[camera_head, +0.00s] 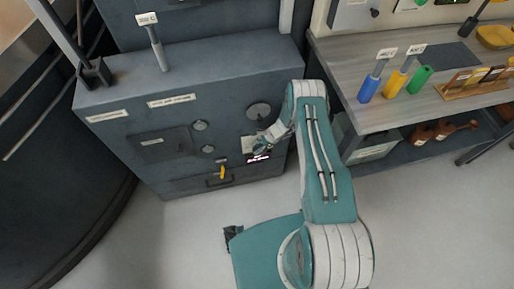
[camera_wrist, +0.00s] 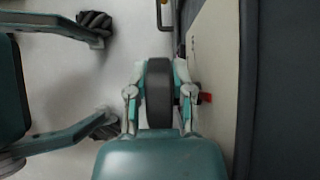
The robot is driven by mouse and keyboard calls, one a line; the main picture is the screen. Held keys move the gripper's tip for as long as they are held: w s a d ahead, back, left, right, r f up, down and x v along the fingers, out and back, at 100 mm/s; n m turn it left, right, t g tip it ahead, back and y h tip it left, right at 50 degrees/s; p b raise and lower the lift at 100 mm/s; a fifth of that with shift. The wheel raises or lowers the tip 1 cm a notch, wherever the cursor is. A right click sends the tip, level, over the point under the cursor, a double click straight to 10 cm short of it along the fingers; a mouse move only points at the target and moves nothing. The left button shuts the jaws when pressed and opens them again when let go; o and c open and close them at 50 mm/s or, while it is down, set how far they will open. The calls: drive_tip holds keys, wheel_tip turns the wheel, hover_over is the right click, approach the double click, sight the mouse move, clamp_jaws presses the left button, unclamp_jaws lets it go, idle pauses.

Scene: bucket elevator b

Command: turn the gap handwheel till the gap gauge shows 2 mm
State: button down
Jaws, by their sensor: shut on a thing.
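My gripper (camera_head: 264,142) is at the front of the grey-blue machine housing, beside a small pale plate (camera_head: 247,144). In the wrist view, my gripper (camera_wrist: 159,75) is shut on a dark, thick wheel seen edge-on, which I take for the gap handwheel (camera_wrist: 159,95). One finger lies on each side of it. A red pointer (camera_wrist: 205,97) shows to the right of the wheel, against a pale panel (camera_wrist: 211,60), likely the gap gauge. Its scale cannot be read from here. In the head view the wheel is mostly hidden by my gripper.
A round dark disc (camera_head: 259,112) sits on the housing above my gripper. A workbench (camera_head: 345,60) with blue, yellow and green items stands at right.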

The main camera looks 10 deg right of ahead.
drive_tip(key=shift+a+f+h, duration=0.1)
drive_tip(key=shift+h, duration=0.8)
drive_tip(key=shift+w, duration=0.1)
drive_tip(key=c, duration=0.8)
unclamp_jaws()
drive_tip(key=shift+o, duration=0.2)
